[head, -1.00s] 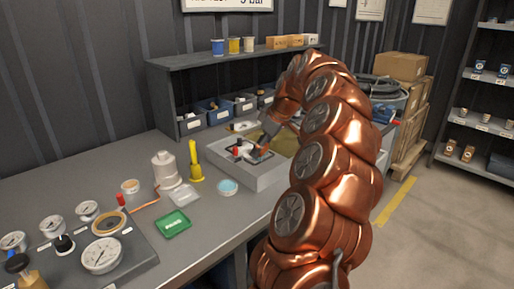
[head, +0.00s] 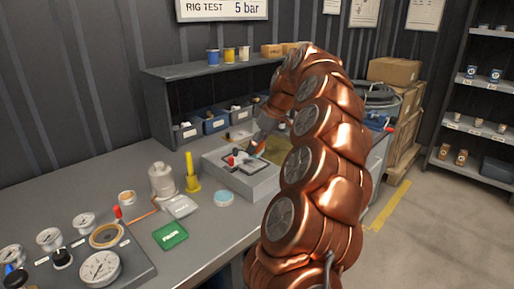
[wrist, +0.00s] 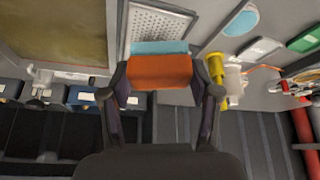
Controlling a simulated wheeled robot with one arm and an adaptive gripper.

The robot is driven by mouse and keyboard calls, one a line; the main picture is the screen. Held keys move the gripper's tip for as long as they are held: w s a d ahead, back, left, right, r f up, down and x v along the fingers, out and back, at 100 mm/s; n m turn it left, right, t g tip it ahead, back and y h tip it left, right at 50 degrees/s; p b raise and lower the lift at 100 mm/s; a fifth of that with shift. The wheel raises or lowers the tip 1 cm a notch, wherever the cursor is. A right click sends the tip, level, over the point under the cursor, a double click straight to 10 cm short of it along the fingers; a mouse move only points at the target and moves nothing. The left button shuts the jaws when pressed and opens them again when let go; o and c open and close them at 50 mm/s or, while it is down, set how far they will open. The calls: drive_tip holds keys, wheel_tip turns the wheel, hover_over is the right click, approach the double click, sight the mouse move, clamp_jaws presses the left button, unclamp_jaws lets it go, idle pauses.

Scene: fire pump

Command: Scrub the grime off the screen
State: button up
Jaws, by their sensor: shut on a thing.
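My gripper (wrist: 160,92) is shut on an orange block with a pale blue face (wrist: 160,72), which looks like a scrubber. In the wrist view the blue face is against or just over the near edge of the screen (wrist: 158,22), a pale perforated plate in a frame. I cannot tell if they touch. The visible part of the screen looks pale grey, and the scrubber hides its near end. In the head view my gripper (head: 262,140) is over the grey basin unit (head: 255,186), partly hidden by my arm.
A murky yellow-brown basin (wrist: 55,30) lies beside the screen. Shelf bins (head: 214,122) are behind.

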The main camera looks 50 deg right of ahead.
drive_tip(key=shift+r, duration=0.7)
drive_tip(key=shift+r+p, duration=1)
drive_tip(key=shift+r, duration=0.55)
